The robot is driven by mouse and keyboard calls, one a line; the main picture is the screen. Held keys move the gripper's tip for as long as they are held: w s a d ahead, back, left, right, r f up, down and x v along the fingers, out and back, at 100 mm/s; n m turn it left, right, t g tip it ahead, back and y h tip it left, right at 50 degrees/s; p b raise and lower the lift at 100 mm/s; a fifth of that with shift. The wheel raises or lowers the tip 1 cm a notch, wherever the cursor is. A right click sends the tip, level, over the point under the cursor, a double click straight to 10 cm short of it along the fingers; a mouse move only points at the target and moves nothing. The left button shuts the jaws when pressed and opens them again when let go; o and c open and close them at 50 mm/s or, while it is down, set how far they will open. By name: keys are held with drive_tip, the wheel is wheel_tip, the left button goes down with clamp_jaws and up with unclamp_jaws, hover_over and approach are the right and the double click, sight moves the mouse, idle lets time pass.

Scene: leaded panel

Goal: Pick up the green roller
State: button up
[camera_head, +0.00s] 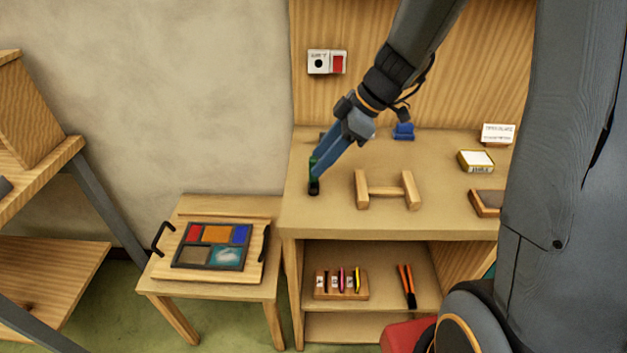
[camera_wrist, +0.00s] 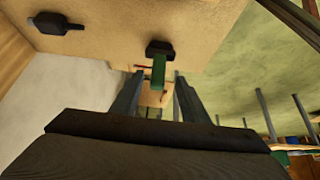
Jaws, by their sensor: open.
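The green roller (camera_head: 314,184) is near the left end of the wooden bench top, with a green handle and a dark end. In the wrist view its green handle (camera_wrist: 158,72) lies between my fingertips, its dark end (camera_wrist: 160,48) beyond them. My gripper (camera_head: 319,166) reaches down over the roller from the upper right. In the wrist view the two fingers of my gripper (camera_wrist: 157,88) are apart, one on each side of the handle. I cannot tell whether either finger touches it. In the head view my fingers partly hide the handle.
A wooden stand (camera_head: 388,191) is right of the roller. A coloured leaded panel (camera_head: 213,247) lies on the low table at left. Bench space before the stand is clear.

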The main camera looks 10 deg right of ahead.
sight(313, 181)
drive_tip(key=shift+p+x, duration=0.75)
drive_tip(key=shift+x, duration=1.35)
drive_tip(key=shift+w, duration=0.15)
clamp_jaws()
